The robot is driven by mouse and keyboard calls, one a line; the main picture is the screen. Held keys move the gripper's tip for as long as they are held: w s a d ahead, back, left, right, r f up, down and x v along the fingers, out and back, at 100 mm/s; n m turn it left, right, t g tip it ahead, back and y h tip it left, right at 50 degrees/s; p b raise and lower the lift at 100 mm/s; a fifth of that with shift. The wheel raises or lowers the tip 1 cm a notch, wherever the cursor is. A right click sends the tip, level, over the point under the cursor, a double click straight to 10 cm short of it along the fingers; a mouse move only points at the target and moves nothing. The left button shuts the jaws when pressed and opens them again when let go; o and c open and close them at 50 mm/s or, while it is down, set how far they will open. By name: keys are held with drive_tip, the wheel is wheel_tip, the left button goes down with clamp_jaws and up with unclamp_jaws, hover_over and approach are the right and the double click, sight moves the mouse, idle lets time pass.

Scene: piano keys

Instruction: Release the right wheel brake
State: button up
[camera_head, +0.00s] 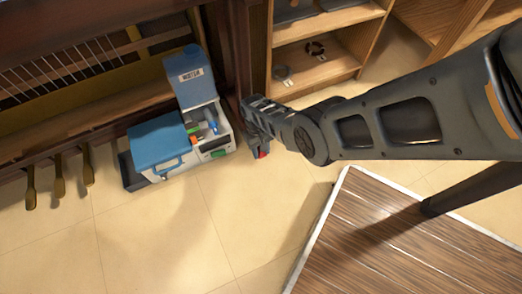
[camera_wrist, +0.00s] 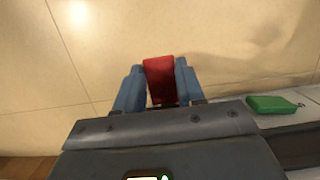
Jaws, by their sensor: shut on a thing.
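A small red brake lever (camera_wrist: 160,78) shows in the wrist view between the blue fingers of my gripper (camera_wrist: 158,88). The fingers are shut on it, one on each side. In the head view, my gripper (camera_head: 260,145) is low beside the piano's dark leg, and a bit of the red lever (camera_head: 263,154) shows beneath it. The wheel and the lever's base are hidden behind my gripper. A green tab (camera_head: 219,153) is on the front of the white and blue case, left of my gripper. A green piece also shows at the right of the wrist view (camera_wrist: 272,104).
The piano's brass pedals (camera_head: 59,188) are farther left. A wooden shelf (camera_head: 325,75) stands behind. A white-edged wooden panel (camera_head: 375,240) is at lower right. Tiled floor in front is clear.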

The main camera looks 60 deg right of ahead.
drive_tip(key=shift+r, duration=0.1)
idle(0.3)
drive_tip(key=o, duration=1)
drive_tip(key=shift+o, duration=0.2)
drive_tip(key=shift+r, duration=0.1)
drive_tip(key=p+v, duration=0.4)
drive_tip(key=shift+s+a+r, duration=0.15)
drive_tip(key=shift+s+a, duration=0.1)
drive_tip(key=shift+s, duration=0.15)
drive_tip(key=s+d+r+p, duration=0.6)
drive_tip(key=s+d, duration=0.2)
drive_tip(key=shift+s+r, duration=0.3)
drive_tip(key=shift+w+a+f, duration=0.1)
